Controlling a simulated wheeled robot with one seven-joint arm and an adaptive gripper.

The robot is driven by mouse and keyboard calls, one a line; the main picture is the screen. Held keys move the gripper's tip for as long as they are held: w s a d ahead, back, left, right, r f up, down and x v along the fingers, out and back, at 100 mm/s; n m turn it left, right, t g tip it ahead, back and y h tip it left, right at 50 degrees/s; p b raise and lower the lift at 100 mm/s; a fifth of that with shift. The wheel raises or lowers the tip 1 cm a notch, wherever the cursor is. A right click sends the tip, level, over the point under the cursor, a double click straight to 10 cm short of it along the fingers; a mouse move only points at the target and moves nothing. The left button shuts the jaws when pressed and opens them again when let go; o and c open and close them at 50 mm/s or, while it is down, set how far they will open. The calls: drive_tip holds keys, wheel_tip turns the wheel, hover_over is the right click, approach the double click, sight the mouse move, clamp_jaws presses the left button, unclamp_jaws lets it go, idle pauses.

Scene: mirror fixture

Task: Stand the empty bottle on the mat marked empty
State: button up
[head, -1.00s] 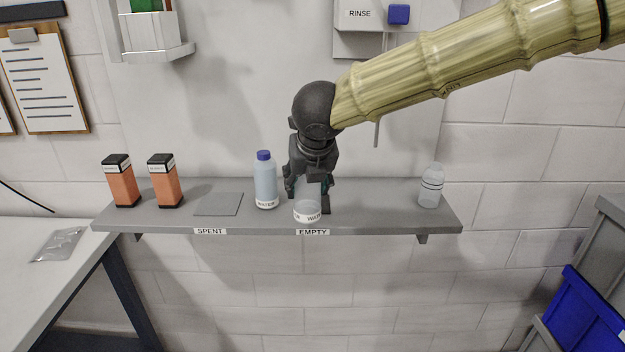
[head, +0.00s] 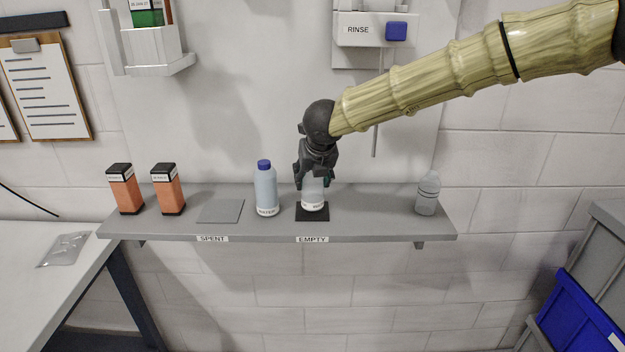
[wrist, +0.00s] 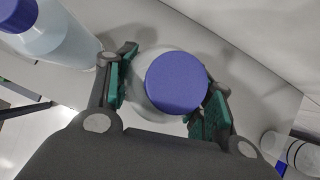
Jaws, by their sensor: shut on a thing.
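My gripper (head: 313,183) is shut on a pale, see-through bottle (head: 313,196). In the wrist view the bottle's blue cap (wrist: 177,83) sits between the green-padded fingers (wrist: 165,97). In the head view the gripper hides the cap and upper part. The bottle looks upright, its white-banded base over the black mat (head: 312,216) behind the EMPTY label (head: 312,239). I cannot tell whether the base touches the mat. A blue-capped bottle marked WATER (head: 266,190) stands just left and looks filled; it also shows in the wrist view (wrist: 50,38).
A grey mat (head: 221,211) lies behind the SPENT label (head: 212,239). Two orange, black-topped containers (head: 125,193) stand at the shelf's left. A ribbed clear bottle (head: 427,195) stands at the right end. The shelf (head: 375,222) is clear between it and the black mat.

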drive_tip(key=shift+f, duration=0.85)
drive_tip(key=shift+f, duration=0.15)
drive_tip(key=o, duration=1)
drive_tip(key=shift+o, duration=0.2)
drive_tip(key=b+v, duration=0.2)
drive_tip(key=v, duration=1)
